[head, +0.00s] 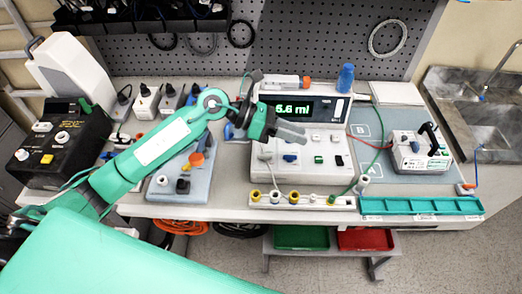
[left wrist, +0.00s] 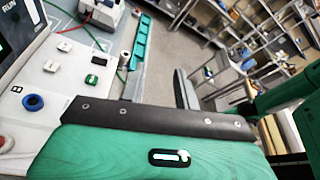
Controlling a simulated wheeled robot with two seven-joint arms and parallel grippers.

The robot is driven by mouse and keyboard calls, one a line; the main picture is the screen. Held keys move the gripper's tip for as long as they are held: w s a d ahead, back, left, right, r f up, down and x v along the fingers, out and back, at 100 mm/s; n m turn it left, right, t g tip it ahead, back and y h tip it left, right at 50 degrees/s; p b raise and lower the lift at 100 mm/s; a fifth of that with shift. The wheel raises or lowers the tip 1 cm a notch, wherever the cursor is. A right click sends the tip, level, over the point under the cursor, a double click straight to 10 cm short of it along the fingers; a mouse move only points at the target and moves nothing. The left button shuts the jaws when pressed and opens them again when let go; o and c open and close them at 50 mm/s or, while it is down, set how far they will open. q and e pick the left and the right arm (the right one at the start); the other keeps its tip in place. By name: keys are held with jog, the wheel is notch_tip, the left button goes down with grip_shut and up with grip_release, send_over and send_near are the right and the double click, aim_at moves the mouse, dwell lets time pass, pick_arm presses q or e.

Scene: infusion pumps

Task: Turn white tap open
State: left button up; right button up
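A pale strip (head: 262,203) along the bench's front edge bears several small knobs, some yellow and some white. A white knob (head: 275,196) stands near its left end; I cannot tell for sure that it is the white tap or how it is turned. My left gripper (head: 304,134) is above the pump panel, behind the strip, and touches nothing that I can see. In the left wrist view its two fingers (left wrist: 160,88) are wide apart with nothing between them. My right gripper is in neither view.
The white pump (head: 300,170) with a lit display stands behind the strip. A green tray (head: 420,205) lies at the right front. A small white cylinder (head: 363,181) stands by the strip's right end, near a green tube. A black box (head: 60,150) stands at left.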

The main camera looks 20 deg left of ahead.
pick_arm(q)
jog(key=w+a+f+m+y, duration=0.2)
jog(key=a+f+y, duration=0.1)
jog(key=a+y, duration=0.25)
jog(key=y, duration=0.5)
send_near(263, 155)
jog(key=shift+m+g+h, duration=0.35)
jog(key=shift+m+g, duration=0.05)
jog(key=p+x, duration=0.1)
jog(key=x, duration=0.1)
jog(key=p+x, duration=0.4)
jog(key=shift+w+f, duration=0.3)
jog(key=shift+w, duration=0.1)
jog(key=shift+w+d+f, duration=0.1)
jog(key=shift+d+f, duration=0.05)
jog(key=shift+f, duration=0.55)
grip_shut()
